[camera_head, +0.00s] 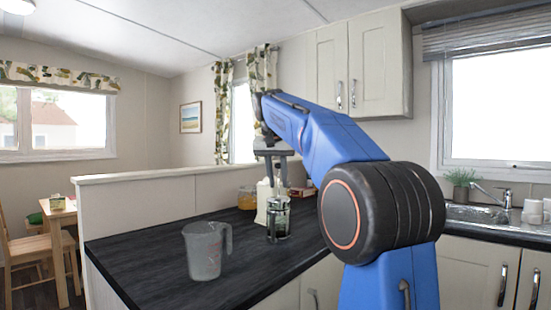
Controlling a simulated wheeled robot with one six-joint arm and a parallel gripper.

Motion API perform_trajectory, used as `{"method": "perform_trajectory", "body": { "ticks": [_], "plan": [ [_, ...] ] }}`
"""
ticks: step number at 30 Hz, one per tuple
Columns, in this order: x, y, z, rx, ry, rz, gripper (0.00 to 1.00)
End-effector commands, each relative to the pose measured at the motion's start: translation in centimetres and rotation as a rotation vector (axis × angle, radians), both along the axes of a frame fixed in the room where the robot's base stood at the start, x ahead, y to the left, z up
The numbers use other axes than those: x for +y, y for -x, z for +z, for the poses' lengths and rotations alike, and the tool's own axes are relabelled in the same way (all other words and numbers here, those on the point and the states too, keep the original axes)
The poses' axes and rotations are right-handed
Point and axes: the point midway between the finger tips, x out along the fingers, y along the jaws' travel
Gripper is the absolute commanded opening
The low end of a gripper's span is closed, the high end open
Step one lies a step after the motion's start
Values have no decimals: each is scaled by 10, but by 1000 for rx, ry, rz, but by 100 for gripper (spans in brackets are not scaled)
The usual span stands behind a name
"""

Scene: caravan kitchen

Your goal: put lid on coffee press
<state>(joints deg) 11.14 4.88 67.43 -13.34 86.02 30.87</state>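The coffee press (278,221) is a small glass jug with a dark frame. It stands upright on the dark counter, right of the middle of its far part. My gripper (271,170) points down above it, at the end of my blue arm. The fingers are small and blend with the pale things behind, so I cannot tell whether they are open or shut, or whether they hold anything. I cannot make out the lid as a separate thing; the top of the press looks dark.
A grey measuring jug (204,250) stands at the front left of the counter (145,258). A cream container (263,203) stands just behind the press, with an amber jar (246,198) beside it. A low partition (135,210) borders the far left. My arm hides the counter's right side.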

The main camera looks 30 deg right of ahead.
Motion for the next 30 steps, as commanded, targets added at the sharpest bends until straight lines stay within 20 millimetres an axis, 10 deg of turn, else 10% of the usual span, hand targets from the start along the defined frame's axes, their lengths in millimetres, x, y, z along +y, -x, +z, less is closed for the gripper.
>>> {"method": "perform_trajectory", "body": {
  "ticks": [30],
  "plan": [
    [48,50,146,-1,0,0,25]
  ]
}}
